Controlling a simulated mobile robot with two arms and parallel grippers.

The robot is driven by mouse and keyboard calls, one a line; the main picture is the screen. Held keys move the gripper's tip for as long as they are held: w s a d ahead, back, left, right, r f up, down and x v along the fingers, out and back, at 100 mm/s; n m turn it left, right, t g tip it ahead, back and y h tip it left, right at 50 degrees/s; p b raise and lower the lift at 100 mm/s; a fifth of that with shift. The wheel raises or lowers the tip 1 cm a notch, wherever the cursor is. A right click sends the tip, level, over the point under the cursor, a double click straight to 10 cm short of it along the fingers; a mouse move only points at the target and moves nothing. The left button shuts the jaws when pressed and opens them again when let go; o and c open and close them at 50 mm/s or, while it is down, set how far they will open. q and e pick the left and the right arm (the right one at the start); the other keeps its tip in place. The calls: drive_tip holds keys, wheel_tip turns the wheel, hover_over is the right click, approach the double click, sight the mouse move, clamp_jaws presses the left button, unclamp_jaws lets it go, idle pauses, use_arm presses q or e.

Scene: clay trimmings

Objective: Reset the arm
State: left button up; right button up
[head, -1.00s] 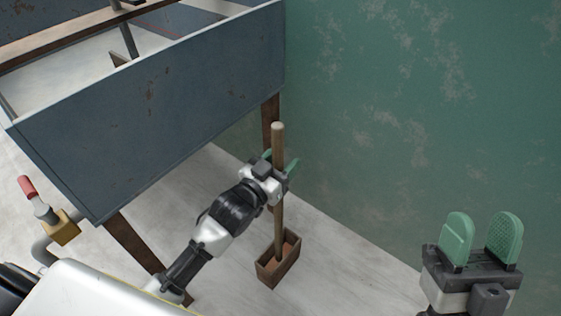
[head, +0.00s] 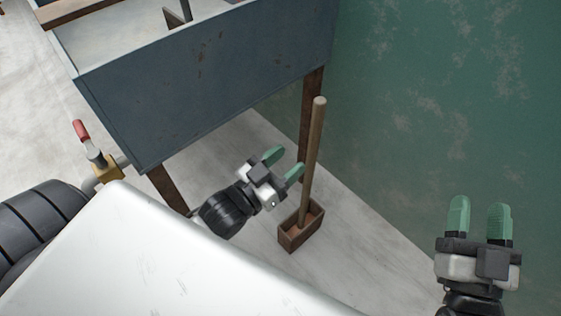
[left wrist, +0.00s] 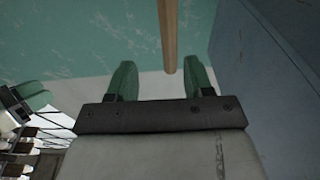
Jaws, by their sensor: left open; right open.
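My left gripper (head: 283,165) is open and empty, with green fingertips, low beside the blue-grey trough. A wooden pole (head: 313,150) stands nearly upright in a small brown wooden box (head: 300,235) on the floor, just right of the left gripper's fingers and apart from them in the head view. In the left wrist view the pole (left wrist: 168,35) appears ahead of and between the two open fingers (left wrist: 160,80). My right gripper (head: 480,218) is open and empty at the right, in front of the green wall.
The blue-grey trough (head: 210,85) on brown legs fills the upper left. The green wall (head: 450,100) closes off the right. A brass-coloured fitting with a red handle (head: 80,130) is at the left. Pale floor (head: 370,270) is bare right of the box.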

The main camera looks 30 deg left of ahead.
use_arm(q)
drive_tip(key=s+d+r+t, duration=0.1)
drive_tip(key=r, duration=0.5)
drive_tip(key=s+d+r+n+t+y, duration=0.1)
drive_tip(key=d+r+t, duration=0.1)
drive_tip(key=r, duration=0.4)
drive_tip(key=shift+s+t, duration=0.3)
drive_tip(key=shift+d+f, duration=0.1)
